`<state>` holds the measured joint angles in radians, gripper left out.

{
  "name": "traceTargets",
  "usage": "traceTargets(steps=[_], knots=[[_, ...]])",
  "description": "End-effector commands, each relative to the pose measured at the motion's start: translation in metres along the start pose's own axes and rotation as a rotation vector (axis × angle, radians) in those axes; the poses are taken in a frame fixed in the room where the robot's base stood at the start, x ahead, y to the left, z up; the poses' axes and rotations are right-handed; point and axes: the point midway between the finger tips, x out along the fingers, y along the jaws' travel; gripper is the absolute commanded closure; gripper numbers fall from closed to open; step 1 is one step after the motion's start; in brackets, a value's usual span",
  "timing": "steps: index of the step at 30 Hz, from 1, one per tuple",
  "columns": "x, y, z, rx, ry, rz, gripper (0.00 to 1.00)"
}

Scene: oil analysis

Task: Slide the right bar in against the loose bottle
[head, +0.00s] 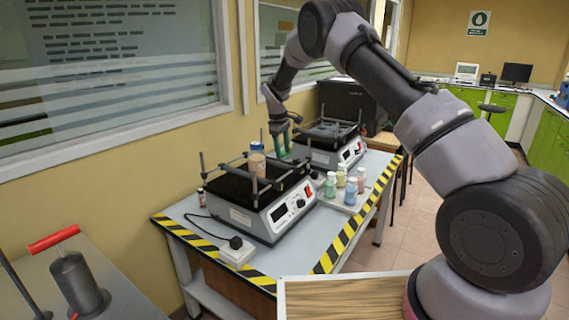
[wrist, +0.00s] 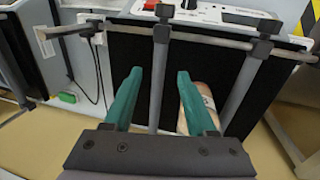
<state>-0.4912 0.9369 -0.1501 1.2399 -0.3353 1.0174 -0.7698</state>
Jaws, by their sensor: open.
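The loose bottle (head: 257,159), amber with a blue-grey top, stands on the black platform of the near shaker (head: 268,214). In the wrist view the bottle (wrist: 208,97) shows partly behind my right finger. My gripper (head: 281,138) is open above the far side of that platform, beyond the bottle. In the wrist view its teal fingers (wrist: 160,98) straddle a grey bar (wrist: 160,75), apparently the right bar, with a clamp at its end. A small gap shows between this bar and the bottle. A second bar (wrist: 247,85) lies on the bottle's other side.
A second shaker (head: 327,145) stands beyond the near one. Several small capped bottles (head: 351,189) stand on a tray at its front. A power strip (head: 237,252) with a plug lies by the near shaker. A cross rail (wrist: 200,38) runs along the platform's panel side.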

Motion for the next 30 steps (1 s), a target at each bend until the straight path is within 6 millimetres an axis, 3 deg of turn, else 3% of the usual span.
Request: traceTargets(steps=[3, 9, 21, 22, 26, 30], knots=[[0.024, 0.000, 0.000, 0.000, -0.002, -0.001, 0.43], [0.050, 0.000, 0.000, 0.002, 0.000, -0.001, 0.43], [0.057, 0.000, 0.000, 0.002, 0.001, 0.000, 0.43], [0.057, 0.000, 0.000, 0.002, 0.001, 0.000, 0.51], [0.057, 0.000, 0.000, 0.002, 0.001, 0.000, 1.00], [0.057, 0.000, 0.000, 0.002, 0.001, 0.000, 1.00]])
